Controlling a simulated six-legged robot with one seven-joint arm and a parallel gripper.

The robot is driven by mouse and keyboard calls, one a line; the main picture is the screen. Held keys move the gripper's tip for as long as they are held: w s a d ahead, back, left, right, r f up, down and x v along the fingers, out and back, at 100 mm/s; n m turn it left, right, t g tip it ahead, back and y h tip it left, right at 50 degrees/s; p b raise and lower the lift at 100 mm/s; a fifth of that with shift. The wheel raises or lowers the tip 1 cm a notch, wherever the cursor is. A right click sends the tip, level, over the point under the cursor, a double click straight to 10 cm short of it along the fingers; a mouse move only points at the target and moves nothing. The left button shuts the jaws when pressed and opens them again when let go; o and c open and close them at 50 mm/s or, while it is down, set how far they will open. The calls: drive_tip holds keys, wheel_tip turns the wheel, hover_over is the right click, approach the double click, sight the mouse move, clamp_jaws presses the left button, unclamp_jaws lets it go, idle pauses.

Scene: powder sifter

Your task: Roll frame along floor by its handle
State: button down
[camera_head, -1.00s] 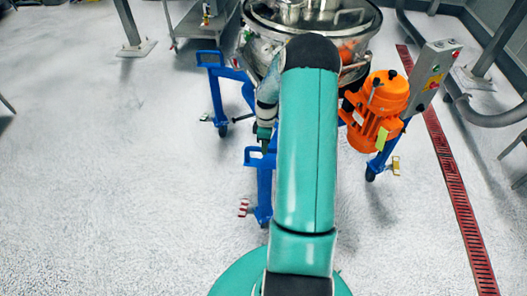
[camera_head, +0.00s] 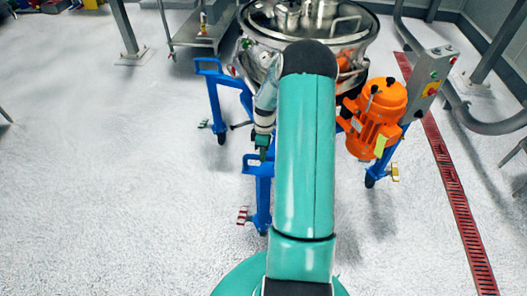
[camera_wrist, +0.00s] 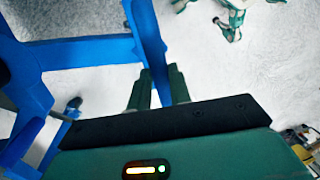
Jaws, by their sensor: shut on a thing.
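The frame (camera_head: 262,195) is blue tubing on casters and carries a shiny steel sifter drum (camera_head: 310,22). Its near blue handle (camera_head: 252,166) sticks out just left of my arm. My gripper (camera_head: 262,153) is at this handle. In the wrist view my gripper (camera_wrist: 160,88) has its two green fingers on either side of a blue handle bar (camera_wrist: 146,38), shut on it. An orange motor (camera_head: 375,112) hangs on the frame's right side. My arm hides the middle of the frame and part of the drum.
A red floor drain (camera_head: 455,190) runs along the right. A grey control box (camera_head: 432,78) stands by the motor, and grey pipes (camera_head: 490,122) lie beyond the drain. A steel table (camera_head: 205,35) is behind at the left. The left floor is wide and clear.

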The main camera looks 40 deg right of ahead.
drive_tip(key=c, duration=1.3)
unclamp_jaws()
drive_tip(key=shift+s+a, duration=0.15)
drive_tip(key=shift+s, duration=0.05)
drive_tip(key=shift+w, duration=0.1)
drive_tip(key=shift+w+d, duration=0.15)
drive_tip(key=shift+d, duration=0.05)
wheel_tip(320, 180, up, 13)
drive_tip(key=w+d, duration=0.1)
drive_tip(key=d, duration=0.1)
drive_tip(key=shift+w+r, duration=0.2)
